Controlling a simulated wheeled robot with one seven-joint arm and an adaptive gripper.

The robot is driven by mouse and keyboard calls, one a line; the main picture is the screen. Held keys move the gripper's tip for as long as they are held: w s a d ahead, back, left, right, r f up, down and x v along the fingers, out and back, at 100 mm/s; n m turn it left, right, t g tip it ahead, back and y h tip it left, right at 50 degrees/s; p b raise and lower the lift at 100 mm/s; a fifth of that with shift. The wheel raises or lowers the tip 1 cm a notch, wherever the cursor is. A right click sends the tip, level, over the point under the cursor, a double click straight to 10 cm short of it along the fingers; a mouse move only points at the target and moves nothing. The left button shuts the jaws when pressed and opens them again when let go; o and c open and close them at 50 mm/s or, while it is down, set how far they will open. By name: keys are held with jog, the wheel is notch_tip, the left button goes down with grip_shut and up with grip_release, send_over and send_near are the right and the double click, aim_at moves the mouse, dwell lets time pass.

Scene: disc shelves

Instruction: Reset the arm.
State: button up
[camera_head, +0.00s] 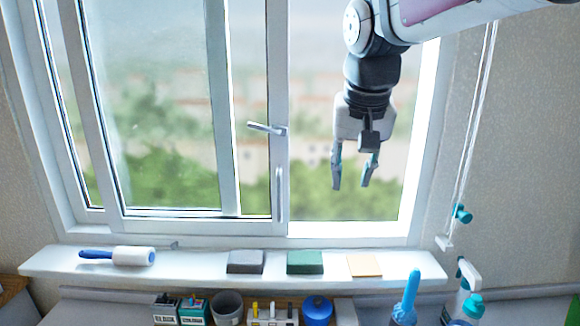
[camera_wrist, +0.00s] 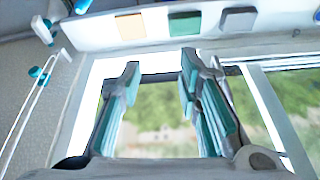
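My gripper (camera_head: 353,172) hangs fingers-down from my arm in front of the right part of the window, above the white sill. In the head view its two fingers are spread with only background between them. In the wrist view my gripper (camera_wrist: 160,85) also shows its teal-padded fingers apart, with nothing held. It is clear of the things on the sill.
The white sill (camera_head: 205,268) bears a lint roller (camera_head: 133,256), a grey block (camera_head: 245,262), a green block (camera_head: 305,262) and a tan block (camera_head: 364,266). The window handle (camera_head: 268,128) juts out left of my gripper. A blind cord (camera_head: 474,140) hangs at right. Bottles (camera_head: 405,305) stand below.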

jog(key=s+d+f, duration=0.3)
jog(key=s, duration=0.5)
jog(key=s+d+f+n, duration=0.1)
jog(key=s+d+f, duration=0.1)
jog(key=s, duration=0.6)
jog(key=s+d+f, duration=0.3)
jog(key=s+f, duration=0.2)
jog(key=s, duration=0.3)
jog(key=shift+d+t, duration=0.3)
jog(key=shift+d, duration=0.05)
